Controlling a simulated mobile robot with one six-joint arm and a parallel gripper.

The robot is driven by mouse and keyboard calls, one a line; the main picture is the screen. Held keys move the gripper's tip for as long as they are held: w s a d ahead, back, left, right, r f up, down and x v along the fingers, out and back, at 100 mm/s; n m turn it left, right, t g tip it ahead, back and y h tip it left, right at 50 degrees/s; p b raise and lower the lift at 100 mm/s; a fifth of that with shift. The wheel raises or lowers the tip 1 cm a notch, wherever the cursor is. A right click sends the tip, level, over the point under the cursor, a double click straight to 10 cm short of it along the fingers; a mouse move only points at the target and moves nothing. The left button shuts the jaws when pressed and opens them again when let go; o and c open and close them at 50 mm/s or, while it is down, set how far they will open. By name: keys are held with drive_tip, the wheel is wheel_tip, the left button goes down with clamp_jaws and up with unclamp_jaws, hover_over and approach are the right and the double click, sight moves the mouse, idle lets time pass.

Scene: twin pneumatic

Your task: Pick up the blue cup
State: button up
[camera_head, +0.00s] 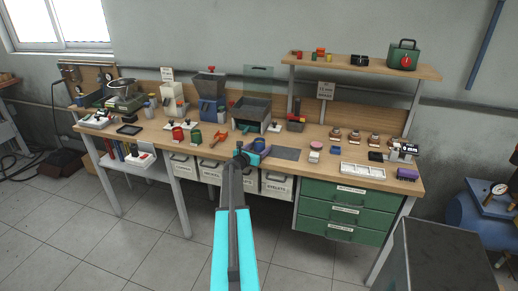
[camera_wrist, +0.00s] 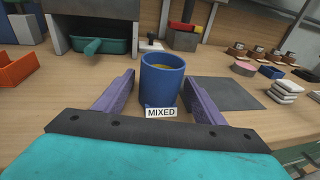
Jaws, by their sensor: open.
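The blue cup (camera_wrist: 162,82) stands upright on the wooden bench in the wrist view, with something yellow inside it. A white label reading "MIXED" (camera_wrist: 161,112) sits at its near side. My gripper (camera_wrist: 160,92) is open, with one purple finger on each side of the cup; I cannot tell whether either finger touches it. In the head view the cup (camera_head: 261,145) shows as a small blue shape just beyond the end of my arm, partly hidden by my gripper (camera_head: 248,155).
A dark grey mat (camera_wrist: 226,93) lies right of the cup, with a stack of white pads (camera_wrist: 285,91) beyond it. An orange bin (camera_wrist: 16,68) is at the left. A grey machine with a green tray (camera_wrist: 101,45) stands behind. Green drawers (camera_head: 345,210) are under the bench.

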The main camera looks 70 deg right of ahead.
sight(259, 142)
idle(0.4)
drive_tip(key=c, duration=1.2)
drive_tip(key=shift+o, duration=0.2)
drive_tip(key=shift+r, duration=0.2)
drive_tip(key=shift+r+b, duration=0.35)
drive_tip(key=shift+r, duration=0.2)
drive_tip(key=shift+r+b, duration=0.35)
drive_tip(key=shift+r, duration=0.6)
drive_tip(key=s+a+b, duration=0.2)
drive_tip(key=s+a, duration=0.2)
drive_tip(key=a, duration=0.3)
drive_tip(key=s+a+r+b, duration=0.1)
drive_tip(key=s+a+b, duration=0.1)
drive_tip(key=s+a, duration=0.2)
drive_tip(key=v, duration=0.3)
drive_tip(key=shift+s, duration=0.15)
